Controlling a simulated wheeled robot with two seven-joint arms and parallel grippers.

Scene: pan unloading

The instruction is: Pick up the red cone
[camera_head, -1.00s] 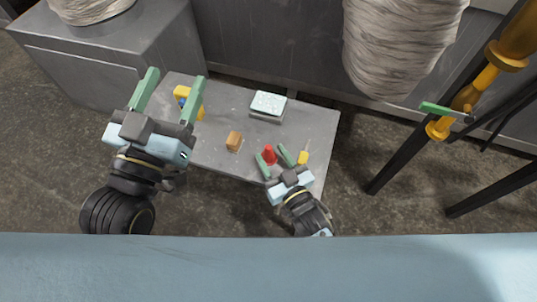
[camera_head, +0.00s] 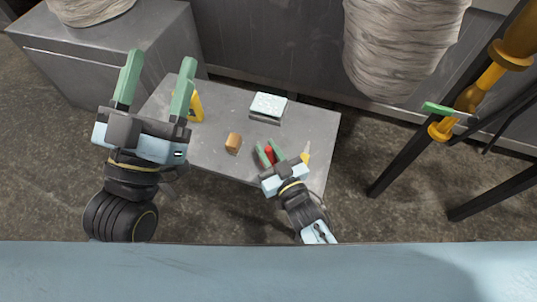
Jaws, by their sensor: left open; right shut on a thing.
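The red cone (camera_head: 269,151) stands near the front edge of the low grey table, right of its middle. My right gripper (camera_head: 266,150) is shut on it, with a green finger on either side. The lower part of the cone is hidden by the gripper. My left gripper (camera_head: 156,82) is open and empty, raised over the left part of the table.
The grey table (camera_head: 222,101) also bears an orange-brown block (camera_head: 233,141), a pale speckled box (camera_head: 268,106), a yellow item (camera_head: 196,107) partly behind my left gripper, and a small yellow thing (camera_head: 305,158) right of my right gripper. A yellow-and-black stand (camera_head: 440,130) is at the right.

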